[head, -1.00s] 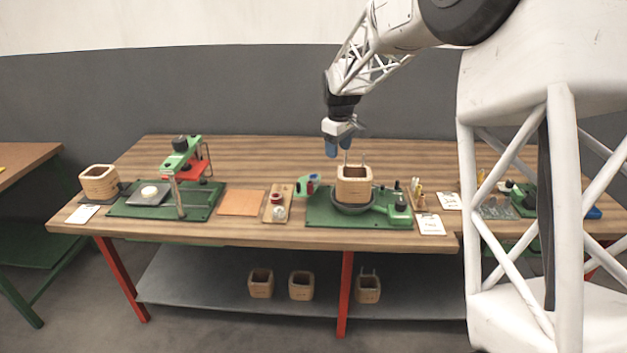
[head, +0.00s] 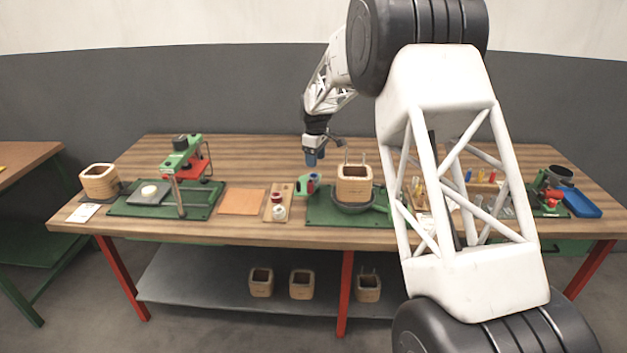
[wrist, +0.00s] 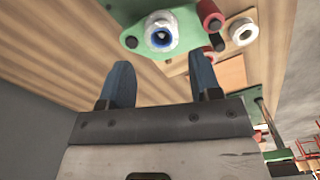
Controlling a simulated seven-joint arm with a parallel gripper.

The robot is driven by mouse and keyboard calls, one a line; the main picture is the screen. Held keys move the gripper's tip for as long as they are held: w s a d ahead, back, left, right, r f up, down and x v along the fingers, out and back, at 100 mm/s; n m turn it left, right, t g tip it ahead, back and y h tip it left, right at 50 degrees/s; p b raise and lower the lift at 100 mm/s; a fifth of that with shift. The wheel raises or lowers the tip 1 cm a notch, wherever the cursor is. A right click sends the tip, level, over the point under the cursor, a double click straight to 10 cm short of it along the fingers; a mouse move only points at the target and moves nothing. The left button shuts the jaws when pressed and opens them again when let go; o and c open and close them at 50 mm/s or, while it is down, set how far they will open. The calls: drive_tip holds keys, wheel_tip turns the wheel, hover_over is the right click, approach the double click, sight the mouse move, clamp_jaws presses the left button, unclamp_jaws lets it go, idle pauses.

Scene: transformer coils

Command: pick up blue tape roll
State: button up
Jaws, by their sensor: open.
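A small ring with blue in it (wrist: 160,37), which looks like the blue tape roll, sits on a green holder (wrist: 184,22) at the top of the wrist view. Its outer rim looks pale. In the head view the green holder (head: 303,186) stands at the left edge of the green board, with a dark blue part (head: 311,184) on it. My gripper (head: 315,158) hangs just above and behind the holder. In the wrist view my gripper (wrist: 161,76) is open and empty, its two blue fingers apart, with the ring beyond the gap between them.
A wooden coil block (head: 353,185) with upright pins stands right of the holder. A wooden tray (head: 277,214) with red and white rolls lies to the left. A green press (head: 181,160) stands further left. The table behind the tray is clear.

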sight(315, 175)
drive_tip(key=shift+f, duration=0.1)
drive_tip(key=shift+f, duration=1.2)
drive_tip(key=shift+f, duration=0.1)
drive_tip(key=shift+a+f, duration=0.1)
drive_tip(key=shift+f, duration=2.4)
drive_tip(key=c, duration=0.7)
drive_tip(key=shift+r, duration=0.1)
